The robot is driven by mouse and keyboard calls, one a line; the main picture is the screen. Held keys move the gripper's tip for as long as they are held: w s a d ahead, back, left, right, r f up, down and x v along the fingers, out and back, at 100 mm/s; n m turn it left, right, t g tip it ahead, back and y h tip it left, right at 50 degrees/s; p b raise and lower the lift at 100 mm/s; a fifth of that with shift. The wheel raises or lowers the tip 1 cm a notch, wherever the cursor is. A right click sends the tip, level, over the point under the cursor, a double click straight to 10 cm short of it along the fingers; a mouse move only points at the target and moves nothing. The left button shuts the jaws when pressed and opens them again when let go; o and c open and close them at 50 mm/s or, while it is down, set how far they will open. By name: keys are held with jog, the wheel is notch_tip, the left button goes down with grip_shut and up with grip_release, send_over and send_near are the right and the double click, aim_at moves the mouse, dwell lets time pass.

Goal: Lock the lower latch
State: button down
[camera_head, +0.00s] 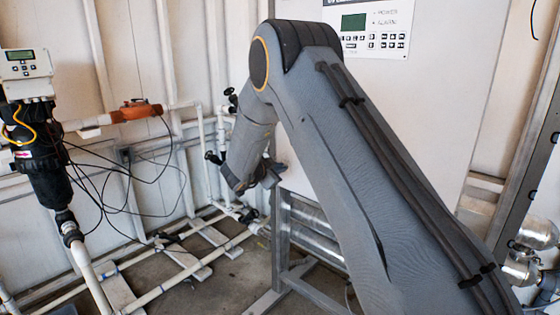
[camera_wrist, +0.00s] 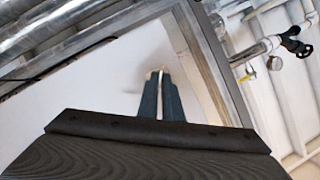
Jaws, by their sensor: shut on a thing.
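My gripper (camera_wrist: 160,98) shows in the wrist view as two dark fingers reaching to the white cabinet face near its metal-framed edge. The fingers are close together, with a thin pale piece (camera_wrist: 158,74), the latch by its place on the cabinet, between their tips. The fingers cover most of it, so its turn cannot be read. In the head view my gripper (camera_head: 272,174) is at the left edge of the white cabinet (camera_head: 440,120), low on its side. The latch cannot be made out there.
A metal stand (camera_head: 283,240) supports the cabinet, with shiny tubes (camera_head: 318,238) below it. White pipes (camera_head: 200,150) with dark valve handles run along the wall left of my gripper. A black filter unit (camera_head: 45,165) with loose cables stands at far left.

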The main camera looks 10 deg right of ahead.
jog(key=shift+w+a+n+g+h+p, duration=0.1)
jog(key=shift+n+g+h+p, duration=0.25)
jog(key=shift+n+g+p, duration=0.65)
jog(key=shift+w+a+n+g+h+p, duration=0.1)
jog(key=shift+n+g+h+p, duration=0.4)
jog(key=shift+n, duration=0.8)
jog(key=shift+d, duration=0.1)
jog(key=c, duration=1.9)
grip_release()
jog(key=shift+c, duration=0.2)
jog(key=b+v, duration=0.1)
jog(key=v, duration=0.7)
